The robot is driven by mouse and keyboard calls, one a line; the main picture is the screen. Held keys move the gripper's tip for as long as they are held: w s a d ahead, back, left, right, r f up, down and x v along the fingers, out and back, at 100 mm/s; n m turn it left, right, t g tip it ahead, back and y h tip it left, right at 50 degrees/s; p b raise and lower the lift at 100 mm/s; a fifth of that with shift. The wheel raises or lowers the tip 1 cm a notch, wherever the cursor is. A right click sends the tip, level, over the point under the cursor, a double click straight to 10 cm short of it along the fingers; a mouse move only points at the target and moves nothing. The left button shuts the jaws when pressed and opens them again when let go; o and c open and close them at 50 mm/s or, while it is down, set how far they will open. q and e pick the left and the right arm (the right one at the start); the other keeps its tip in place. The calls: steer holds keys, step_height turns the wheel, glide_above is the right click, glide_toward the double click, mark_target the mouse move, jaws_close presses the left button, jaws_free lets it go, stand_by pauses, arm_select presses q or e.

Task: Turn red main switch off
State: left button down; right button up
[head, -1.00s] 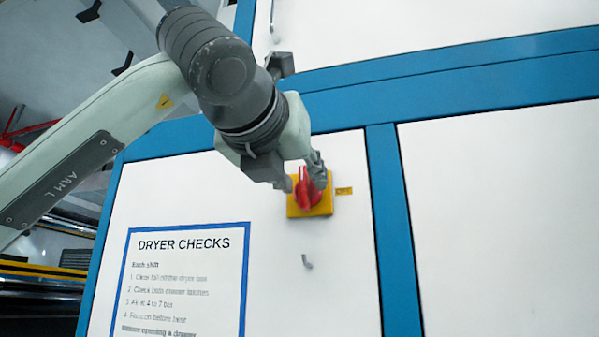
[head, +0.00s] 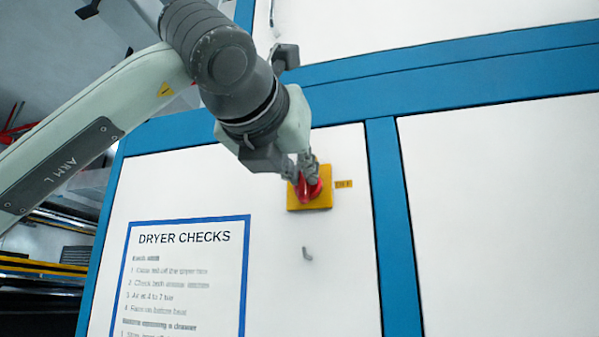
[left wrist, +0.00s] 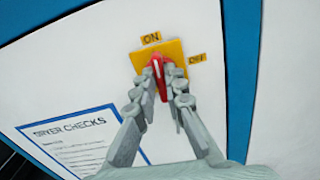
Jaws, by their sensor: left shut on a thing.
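The red main switch (head: 303,191) is a rotary handle on a yellow plate (head: 324,200) on the white cabinet panel. It also shows in the left wrist view (left wrist: 162,88), with its tip toward the ON label (left wrist: 151,38) above. The OFF label (left wrist: 197,59) is at the plate's right side. My left gripper (head: 302,175) is shut on the red handle, one finger on each side, and hides part of it in the head view. My right gripper is not in view.
A "Dryer checks" sign (head: 183,270) with a blue border is on the panel left of the switch. Blue frame bars (head: 393,230) edge the panel. A small grey hook-like part (head: 307,253) is below the switch. The panel around the switch is otherwise clear.

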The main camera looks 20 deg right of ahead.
arm_select(q)
steer(key=shift+s+d+f+m+b, duration=0.1)
steer(key=shift+m+b, duration=0.45)
steer(key=shift+m, duration=2.3)
steer(key=shift+s+d+f+m+b, duration=0.1)
steer(key=shift+m+b, duration=0.45)
steer(key=shift+m, duration=2.35)
steer(key=shift+s+d+f+m+b, duration=0.1)
steer(key=shift+m+b, duration=0.45)
steer(key=shift+m, duration=2.3)
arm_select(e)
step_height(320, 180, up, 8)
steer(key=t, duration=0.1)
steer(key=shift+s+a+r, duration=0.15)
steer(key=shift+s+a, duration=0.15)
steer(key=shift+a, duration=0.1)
arm_select(q)
steer(key=c, duration=1.6)
jaws_free()
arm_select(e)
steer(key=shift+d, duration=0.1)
arm_select(q)
steer(key=shift+w, duration=0.1)
steer(key=shift+a, duration=0.1)
